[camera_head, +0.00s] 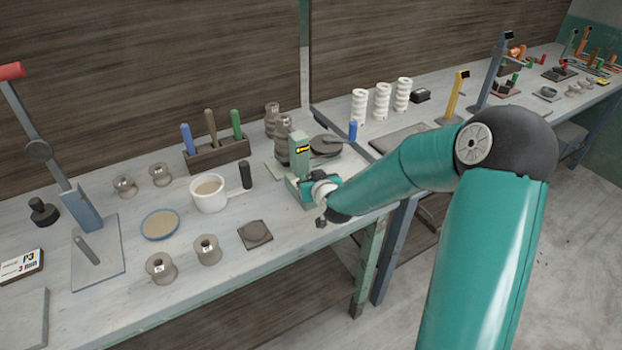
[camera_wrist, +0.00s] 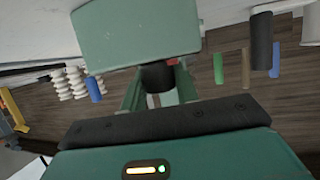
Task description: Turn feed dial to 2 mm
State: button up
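The green machine (camera_head: 299,158) stands near the bench's front edge, with a yellow-marked dark label on its upper part. Its plain green housing (camera_wrist: 135,35) fills the top middle of the wrist view. A short dark round knob (camera_wrist: 158,76), which looks like the feed dial, sticks out from it. My gripper (camera_wrist: 159,80) has one green finger on each side of the knob, with no clear gap, and looks shut on it. In the head view my gripper (camera_head: 319,190) is at the machine's front, and my wrist hides the dial. No scale or dial setting is readable.
A white mug (camera_head: 209,194), a dark upright cylinder (camera_head: 245,175) and a tool rack (camera_head: 217,154) stand to the left. Dark stacked pieces (camera_head: 273,118) stand behind the machine. A blue cylinder (camera_head: 352,131) and white spiral columns (camera_head: 381,102) are to the right.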

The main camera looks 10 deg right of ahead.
jog(key=c, duration=0.3)
jog(key=shift+a+m+h, duration=0.15)
jog(key=shift+m+h, duration=0.35)
jog(key=shift+h, duration=0.1)
jog(key=shift+c, duration=0.2)
jog(key=m+h, duration=0.2)
jog(key=shift+a+r+h, duration=0.1)
jog(key=shift+h, duration=0.3)
jog(key=m+g+h, duration=0.2)
jog(key=m+h, duration=0.3)
jog(key=shift+w+m+h, duration=0.1)
jog(key=shift+m+h, duration=0.2)
jog(key=m+g+h, duration=0.3)
jog(key=m+g, duration=0.1)
jog(key=shift+m, duration=0.3)
jog(key=m+g+h, duration=0.2)
jog(key=m+g, duration=0.2)
jog(key=g, duration=0.1)
jog(key=shift+m+g, duration=0.3)
jog(key=shift+d, duration=0.2)
